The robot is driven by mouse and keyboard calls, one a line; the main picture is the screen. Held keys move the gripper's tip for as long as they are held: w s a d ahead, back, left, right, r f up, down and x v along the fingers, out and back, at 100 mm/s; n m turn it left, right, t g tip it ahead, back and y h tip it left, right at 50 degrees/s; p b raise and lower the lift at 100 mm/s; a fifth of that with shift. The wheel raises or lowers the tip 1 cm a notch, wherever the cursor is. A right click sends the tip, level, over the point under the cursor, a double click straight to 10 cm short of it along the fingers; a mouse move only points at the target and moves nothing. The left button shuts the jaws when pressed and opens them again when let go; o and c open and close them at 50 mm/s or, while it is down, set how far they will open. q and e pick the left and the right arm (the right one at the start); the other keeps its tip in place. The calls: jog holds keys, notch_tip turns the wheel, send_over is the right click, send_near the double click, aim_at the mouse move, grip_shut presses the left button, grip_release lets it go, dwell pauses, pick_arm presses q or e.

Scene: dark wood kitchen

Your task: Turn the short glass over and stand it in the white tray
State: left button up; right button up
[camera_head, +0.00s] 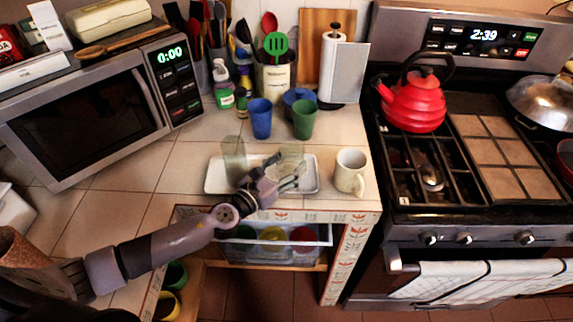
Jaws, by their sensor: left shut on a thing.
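The white tray (214,182) lies on the tiled counter near its front edge. My left arm reaches in from the left, and my left gripper (284,178) is over the right part of the tray. It is shut on a short clear glass (291,157), which is faint against the tiles. I cannot tell which end of the glass is up, or whether it touches the tray. A taller clear glass (233,152) stands upright at the tray's left back. My gripper and wrist hide the tray's middle front. My right gripper is not in view.
A white mug (350,172) stands just right of the tray. Blue (260,118) and green (303,119) cups stand behind it. The microwave (95,110) is left, the stove right.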

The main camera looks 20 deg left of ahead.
pick_arm(q)
jog(key=shift+f+b, duration=0.3)
jog(key=shift+f, duration=0.05)
jog(key=o, duration=1.5)
jog(key=shift+o, duration=0.2)
jog(key=shift+s, duration=0.1)
jog(key=shift+s, duration=0.2)
jog(key=v, duration=1.1)
jog(key=shift+s+a, duration=0.15)
jog(key=shift+s, duration=0.1)
